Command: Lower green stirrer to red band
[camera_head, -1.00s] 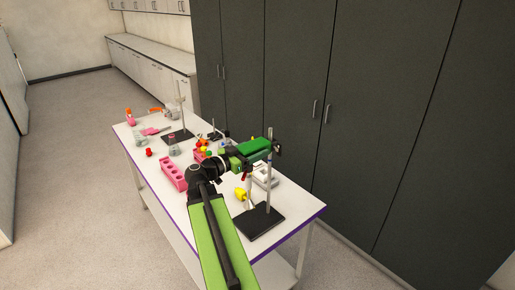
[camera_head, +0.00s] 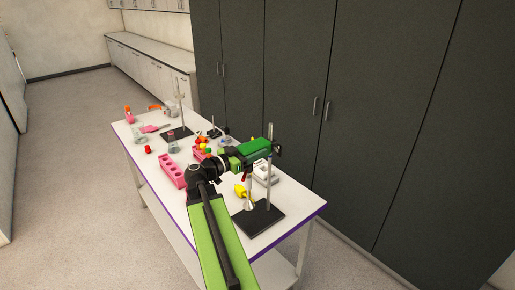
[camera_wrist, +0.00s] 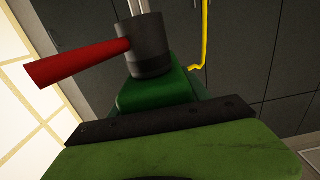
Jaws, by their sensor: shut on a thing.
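The green stirrer (camera_head: 254,147) is a dark green block at the stand's metal rod (camera_head: 269,186), near the rod's upper end. My gripper (camera_head: 237,157) is shut on it from the left. The stirrer also shows in the wrist view (camera_wrist: 155,92), just past the dark edge of my gripper. A dark grey round collar (camera_wrist: 147,45) with a red tapered handle (camera_wrist: 80,62) sits on it there. The rod stands upright from a black base plate (camera_head: 270,217). I cannot make out a red band on the rod.
A conical flask (camera_head: 249,204) stands on the black base, with a yellow piece (camera_head: 240,190) beside it. A pink rack (camera_head: 172,172) is to the left. A second stand (camera_head: 182,110) and glassware are farther back. Dark cabinets (camera_head: 360,100) stand behind the table.

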